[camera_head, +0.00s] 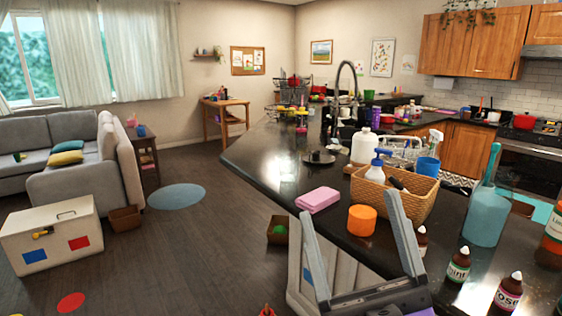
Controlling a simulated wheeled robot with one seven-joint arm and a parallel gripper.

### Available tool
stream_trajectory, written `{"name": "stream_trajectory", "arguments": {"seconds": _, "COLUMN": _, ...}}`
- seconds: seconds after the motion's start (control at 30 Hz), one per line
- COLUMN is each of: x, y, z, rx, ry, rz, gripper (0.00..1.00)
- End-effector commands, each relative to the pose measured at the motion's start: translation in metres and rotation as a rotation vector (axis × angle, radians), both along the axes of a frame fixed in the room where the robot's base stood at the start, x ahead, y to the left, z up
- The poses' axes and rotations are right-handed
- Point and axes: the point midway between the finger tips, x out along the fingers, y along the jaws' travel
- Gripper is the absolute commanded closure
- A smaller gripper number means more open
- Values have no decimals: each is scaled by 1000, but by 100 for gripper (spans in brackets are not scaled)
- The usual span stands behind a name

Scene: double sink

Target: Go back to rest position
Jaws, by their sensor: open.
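My gripper (348,204) shows at the bottom centre of the head view. Its two grey fingers point up and stand wide apart, with nothing held between them. In the picture the fingers overlap the near edge of the dark counter (265,150). A pink sponge-like block (318,200) and an orange round container (362,220) show on the counter between and beyond the fingers. I cannot tell how far the fingers are from them.
A wicker basket (405,207) with bottles, a teal bottle (485,215) and small brown bottles (458,264) stand on the counter. Open wooden floor (170,245) lies left, with a white chest (52,237), a small brown box (278,230) and a grey sofa (70,185).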

Motion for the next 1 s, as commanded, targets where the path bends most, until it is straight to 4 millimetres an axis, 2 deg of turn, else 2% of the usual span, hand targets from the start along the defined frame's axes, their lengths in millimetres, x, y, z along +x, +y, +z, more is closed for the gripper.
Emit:
{"name": "stream_trajectory", "arguments": {"seconds": 0.03, "x": -3, "y": -10, "z": -19, "rx": 41, "ry": 67, "rz": -14, "gripper": 19}}
{"name": "stream_trajectory", "arguments": {"seconds": 0.27, "x": -26, "y": -48, "z": -99, "rx": 169, "ry": 339, "rz": -80, "gripper": 19}}
{"name": "stream_trajectory", "arguments": {"seconds": 0.47, "x": -64, "y": -74, "z": -168, "rx": 238, "ry": 576, "rz": -129, "gripper": 19}}
{"name": "stream_trajectory", "arguments": {"seconds": 0.7, "x": -128, "y": -96, "z": -239, "rx": 274, "ry": 844, "rz": -176, "gripper": 19}}
{"name": "stream_trajectory", "arguments": {"seconds": 0.83, "x": -168, "y": -106, "z": -269, "rx": 274, "ry": 981, "rz": -198, "gripper": 19}}
{"name": "stream_trajectory", "arguments": {"seconds": 1.0, "x": -224, "y": -116, "z": -297, "rx": 243, "ry": 1139, "rz": -222, "gripper": 19}}
